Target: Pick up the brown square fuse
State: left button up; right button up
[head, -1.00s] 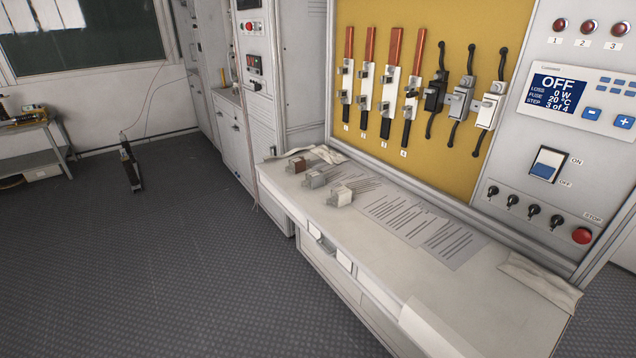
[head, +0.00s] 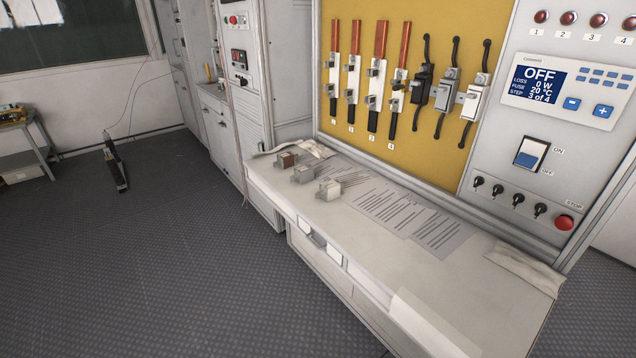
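The brown square fuse (head: 287,160) lies on the white bench top (head: 420,270), near its far left end. It is a small block with a brown face. A grey fuse (head: 303,174) and a whitish fuse (head: 328,191) lie in a row with it, each nearer to me. Neither of my grippers shows in the head view, so nothing is seen touching the fuses.
Printed sheets (head: 430,228) lie right of the fuses. Cloths lie at the bench's far left (head: 295,148) and right end (head: 525,268). A yellow panel (head: 400,30) with fuse holders and a control panel (head: 560,90) stand behind.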

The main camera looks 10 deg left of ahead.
aim_at(285, 160)
jog(key=i+j+z, duration=0.15)
jog(key=z, duration=0.25)
jog(key=i+j+z, duration=0.1)
jog(key=j+z, duration=0.5)
jog(key=z, duration=0.2)
